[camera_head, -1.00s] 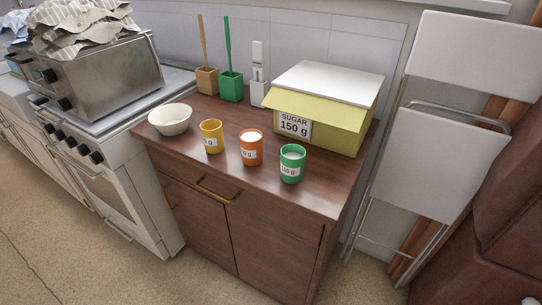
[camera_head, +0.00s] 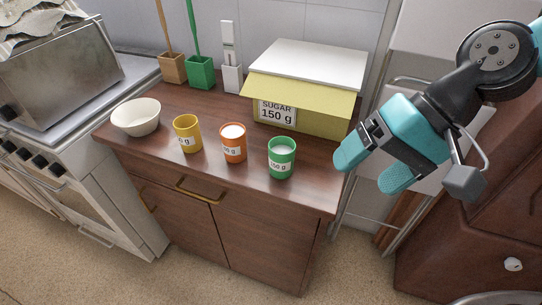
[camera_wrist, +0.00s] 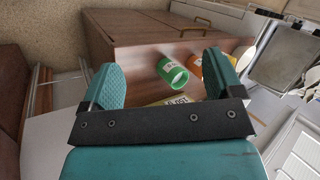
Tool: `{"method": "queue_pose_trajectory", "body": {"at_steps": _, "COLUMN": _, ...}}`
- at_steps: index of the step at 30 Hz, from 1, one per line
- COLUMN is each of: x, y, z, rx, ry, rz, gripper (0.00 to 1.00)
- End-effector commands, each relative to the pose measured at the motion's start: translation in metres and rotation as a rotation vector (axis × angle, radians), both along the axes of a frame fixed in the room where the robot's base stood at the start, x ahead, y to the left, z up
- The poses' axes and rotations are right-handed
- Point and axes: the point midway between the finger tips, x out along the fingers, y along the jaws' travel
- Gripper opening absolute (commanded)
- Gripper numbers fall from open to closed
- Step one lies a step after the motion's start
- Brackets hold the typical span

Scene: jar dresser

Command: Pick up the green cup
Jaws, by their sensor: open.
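Left of the green cup stand an orange cup (camera_head: 233,146), a yellow cup (camera_head: 187,135) and a white bowl (camera_head: 136,117). A yellow sugar box (camera_head: 317,112) with a white lid stands behind. The dresser's front edge (camera_head: 240,188) is clear. A folded chair (camera_head: 437,45) leans at right.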

Motion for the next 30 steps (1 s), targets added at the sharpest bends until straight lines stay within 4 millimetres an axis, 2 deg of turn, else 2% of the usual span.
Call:
{"method": "queue_pose_trajectory", "body": {"at_steps": 1, "x": 0.016, "y": 0.0, "z": -0.012, "rx": 0.053, "ry": 0.115, "rz": -0.145, "gripper": 0.86}}
{"method": "queue_pose_trajectory", "body": {"at_steps": 6, "x": 0.067, "y": -0.004, "z": -0.048, "rx": 0.272, "ry": 0.514, "rz": -0.662, "gripper": 0.86}}
{"method": "queue_pose_trajectory", "body": {"at_steps": 9, "x": 0.091, "y": -0.014, "z": -0.067, "rx": 0.396, "ry": 0.741, "rz": -0.928, "gripper": 0.86}}
{"method": "queue_pose_trajectory", "body": {"at_steps": 13, "x": 0.114, "y": -0.029, "z": -0.087, "rx": 0.526, "ry": 0.977, "rz": -1.177, "gripper": 0.86}}
{"method": "queue_pose_trajectory", "body": {"at_steps": 17, "x": 0.125, "y": -0.039, "z": -0.098, "rx": 0.603, "ry": 1.116, "rz": -1.311, "gripper": 0.86}}
{"method": "queue_pose_trajectory", "body": {"at_steps": 20, "x": 0.129, "y": -0.036, "z": -0.104, "rx": 0.623, "ry": 1.158, "rz": -1.348, "gripper": 0.86}}
{"method": "queue_pose_trajectory", "body": {"at_steps": 23, "x": 0.134, "y": -0.022, "z": -0.11, "rx": 0.624, "ry": 1.166, "rz": -1.352, "gripper": 0.86}}
{"method": "queue_pose_trajectory", "body": {"at_steps": 30, "x": 0.15, "y": 0.027, "z": -0.131, "rx": 0.621, "ry": 1.163, "rz": -1.346, "gripper": 0.86}}
